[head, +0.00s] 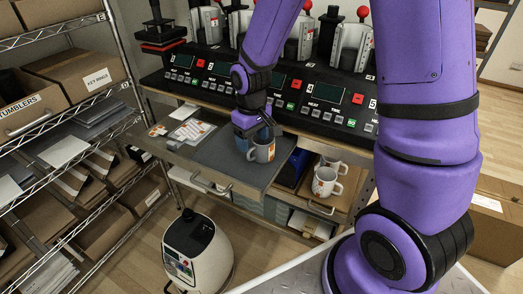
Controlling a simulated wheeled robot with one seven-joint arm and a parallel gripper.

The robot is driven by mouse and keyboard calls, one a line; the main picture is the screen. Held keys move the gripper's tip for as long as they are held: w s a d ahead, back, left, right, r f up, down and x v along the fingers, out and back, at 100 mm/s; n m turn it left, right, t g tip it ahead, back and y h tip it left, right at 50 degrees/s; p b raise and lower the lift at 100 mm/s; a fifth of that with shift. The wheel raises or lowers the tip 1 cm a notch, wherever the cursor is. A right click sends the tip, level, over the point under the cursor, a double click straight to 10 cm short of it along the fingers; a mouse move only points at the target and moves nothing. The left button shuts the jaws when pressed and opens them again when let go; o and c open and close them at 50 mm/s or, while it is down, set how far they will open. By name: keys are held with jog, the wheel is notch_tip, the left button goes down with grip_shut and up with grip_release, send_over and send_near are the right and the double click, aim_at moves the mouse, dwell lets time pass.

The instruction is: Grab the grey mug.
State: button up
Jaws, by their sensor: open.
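The grey mug (264,153) stands upright on a dark grey mat on the pulled-out shelf (215,180) below the press machine. My gripper (253,128) is open and points down just above and behind the mug. Its fingertips are small and partly hidden, so I cannot tell whether they touch the mug. A blue object (241,143), perhaps another mug, shows right behind and left of the grey mug, partly hidden by it and by my gripper.
A row of presses with a black control panel (325,100) stands behind the shelf. White printed mugs (325,183) stand on a lower right shelf. Printed sheets (190,130) lie left of the mat. A white rounded machine (197,250) stands on the floor. A wire rack with boxes (30,110) is at left.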

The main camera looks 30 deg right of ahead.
aim_at(251, 151)
jog(key=shift+a+f, duration=0.15)
jog(key=shift+f, duration=1.25)
jog(key=shift+a+f, duration=0.1)
jog(key=shift+f, duration=1.3)
jog(key=c, duration=1)
